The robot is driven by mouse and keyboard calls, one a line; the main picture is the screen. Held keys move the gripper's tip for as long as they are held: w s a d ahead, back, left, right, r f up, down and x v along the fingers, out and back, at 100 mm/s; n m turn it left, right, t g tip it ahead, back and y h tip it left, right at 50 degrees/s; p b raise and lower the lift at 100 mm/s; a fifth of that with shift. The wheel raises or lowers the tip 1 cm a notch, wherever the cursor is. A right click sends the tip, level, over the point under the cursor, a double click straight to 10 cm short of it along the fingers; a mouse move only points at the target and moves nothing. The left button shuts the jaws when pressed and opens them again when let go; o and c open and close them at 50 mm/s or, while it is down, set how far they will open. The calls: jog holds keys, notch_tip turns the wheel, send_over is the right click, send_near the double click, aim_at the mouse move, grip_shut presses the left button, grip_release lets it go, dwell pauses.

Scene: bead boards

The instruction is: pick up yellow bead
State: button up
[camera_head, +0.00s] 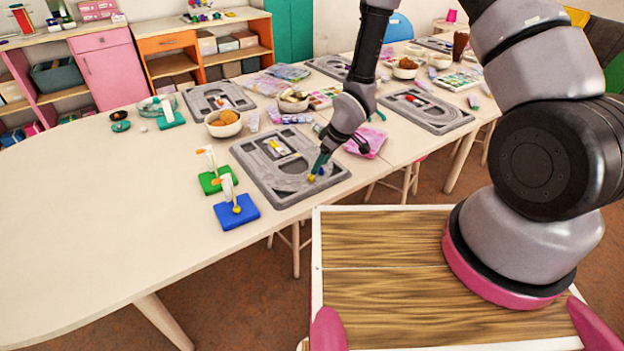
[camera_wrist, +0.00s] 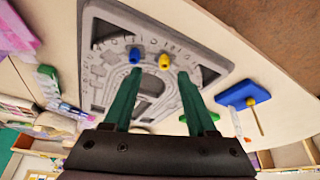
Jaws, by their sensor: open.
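A grey bead board (camera_head: 262,178) lies on the table. In the wrist view, a yellow bead (camera_wrist: 164,62) and a blue bead (camera_wrist: 135,55) sit side by side on this board (camera_wrist: 103,28), slightly apart. My gripper (camera_wrist: 158,73) has two green fingers, open and empty. The yellow bead appears between the fingertips, nearer the right one; the blue bead appears just beyond the left fingertip. The remaining height above the beads is hard to judge.
A blue stand (camera_head: 237,213) with a post and a small yellow ball stands left of the board, with a green stand (camera_head: 212,183) behind it. Bowls (camera_head: 223,123), other grey boards (camera_head: 427,111) and packets crowd the table behind. The table's left part is clear.

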aim_at(310, 178)
jog(key=x, duration=0.2)
jog(key=a+x, duration=0.1)
jog(key=x, duration=0.2)
jog(key=shift+s+f, duration=0.1)
jog(key=shift+f, duration=0.1)
jog(key=shift+c, duration=0.4)
grip_shut()
